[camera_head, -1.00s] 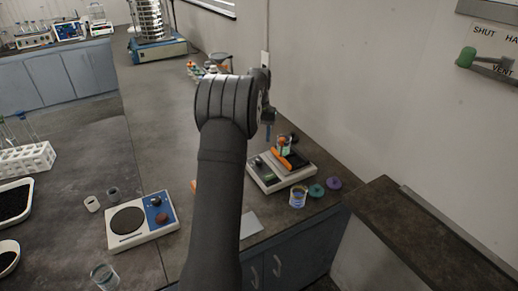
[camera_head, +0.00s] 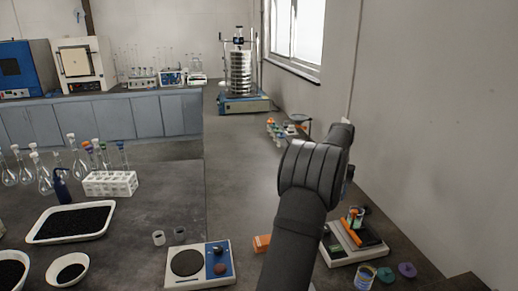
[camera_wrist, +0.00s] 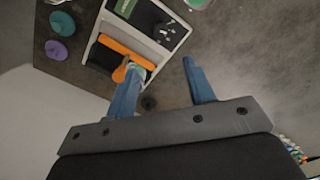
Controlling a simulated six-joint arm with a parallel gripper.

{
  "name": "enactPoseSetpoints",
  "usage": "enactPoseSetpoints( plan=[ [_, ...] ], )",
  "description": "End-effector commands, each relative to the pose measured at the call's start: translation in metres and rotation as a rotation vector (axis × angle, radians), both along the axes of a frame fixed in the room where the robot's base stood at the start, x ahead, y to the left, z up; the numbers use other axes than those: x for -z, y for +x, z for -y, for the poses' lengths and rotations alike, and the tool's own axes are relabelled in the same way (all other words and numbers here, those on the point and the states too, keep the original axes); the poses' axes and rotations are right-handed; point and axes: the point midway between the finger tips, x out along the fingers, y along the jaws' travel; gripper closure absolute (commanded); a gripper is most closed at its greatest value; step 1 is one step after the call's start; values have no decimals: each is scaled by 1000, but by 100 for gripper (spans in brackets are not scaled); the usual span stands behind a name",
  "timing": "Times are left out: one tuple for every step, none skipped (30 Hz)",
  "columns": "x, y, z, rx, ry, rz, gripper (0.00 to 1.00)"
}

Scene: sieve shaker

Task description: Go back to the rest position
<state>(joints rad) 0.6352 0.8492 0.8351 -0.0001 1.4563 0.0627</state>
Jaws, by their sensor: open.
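My gripper (camera_wrist: 160,72) is open in the wrist view, with two blue fingers apart and nothing between them. In the head view my dark arm rises at right of centre and hides the gripper. A flat device with a dark top (camera_head: 372,236) stands on the bench to the right of my arm; it also shows in the wrist view (camera_wrist: 176,38). An orange bar (camera_head: 350,232) lies across it, with a small container (camera_head: 357,212) at its far end. In the wrist view my left finger overlaps the area by the orange bar (camera_wrist: 120,50).
A teal disc (camera_head: 386,274), a purple disc (camera_head: 407,270) and a glass beaker (camera_head: 365,277) stand near the front right. A white hotplate-like device (camera_head: 198,283) is left of my arm. The sieve shaker (camera_head: 240,75) stands far back. The middle bench strip (camera_head: 240,175) is clear.

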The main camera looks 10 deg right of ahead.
Motion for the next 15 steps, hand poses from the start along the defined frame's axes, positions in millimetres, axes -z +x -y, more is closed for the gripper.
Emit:
enactPoseSetpoints(
  plan=[
    [9, -1, 0, 0, 3, -3, 51],
    [14, 0, 0, 0, 2, -2, 51],
    [22, -1, 0, 0, 3, -3, 51],
    [28, -1, 0, 0, 3, -3, 51],
    [34, -1, -1, 0, 3, -3, 51],
    [42, -1, 0, 0, 3, -3, 51],
    [49, -1, -1, 0, 3, -4, 51],
    [55, -1, -1, 0, 3, -4, 51],
    [62, 0, 0, 0, 3, -3, 51],
    [68, -1, -1, 0, 3, -3, 51],
    [74, -1, -1, 0, 3, -3, 51],
    [83, -1, -1, 0, 3, -4, 51],
    [89, -1, -1, 0, 3, -4, 51],
    [95, -1, 0, 0, 3, -3, 51],
    [102, -1, -1, 0, 3, -3, 51]
  ],
)
